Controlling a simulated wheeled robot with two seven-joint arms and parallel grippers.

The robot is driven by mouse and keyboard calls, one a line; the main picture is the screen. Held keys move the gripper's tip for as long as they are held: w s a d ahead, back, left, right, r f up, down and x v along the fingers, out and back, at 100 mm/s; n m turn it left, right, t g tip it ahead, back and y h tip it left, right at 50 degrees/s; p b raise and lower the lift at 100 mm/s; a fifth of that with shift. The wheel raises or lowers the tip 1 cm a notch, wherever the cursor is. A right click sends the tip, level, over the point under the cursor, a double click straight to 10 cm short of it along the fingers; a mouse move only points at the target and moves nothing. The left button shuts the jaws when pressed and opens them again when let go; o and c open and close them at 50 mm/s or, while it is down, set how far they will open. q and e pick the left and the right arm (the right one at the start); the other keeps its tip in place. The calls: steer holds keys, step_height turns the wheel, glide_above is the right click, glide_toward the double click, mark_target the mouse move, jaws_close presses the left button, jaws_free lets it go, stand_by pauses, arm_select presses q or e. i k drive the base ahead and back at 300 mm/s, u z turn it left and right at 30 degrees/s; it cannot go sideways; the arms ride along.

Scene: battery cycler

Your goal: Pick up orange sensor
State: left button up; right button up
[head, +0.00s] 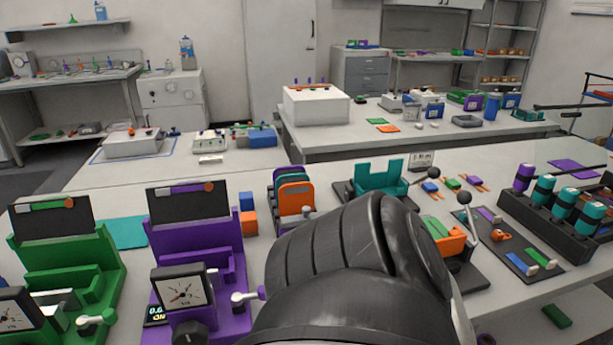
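No part is plainly marked as the orange sensor, and I cannot tell which orange piece it is. A small orange ring-like part (499,236) lies on a dark plate at the right. An orange clamp-like piece (456,241) sits on a dark base to the left of it. An orange block (249,223) stands beside the purple fixture, under a blue block. An orange upright plate (296,199) stands in a rack at the middle. My black arm link fills the lower middle and hides part of the bench. Neither gripper shows.
A purple fixture (190,253) and a green fixture (66,265), each with a gauge, stand at the left. A teal fixture (381,177) is behind my arm. A black rack (545,215) with several teal cylinders stands at the right.

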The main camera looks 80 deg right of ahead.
mark_target(497, 235)
steer(key=u, duration=0.05)
steer(key=k, duration=1.8)
steer(key=z, duration=1.55)
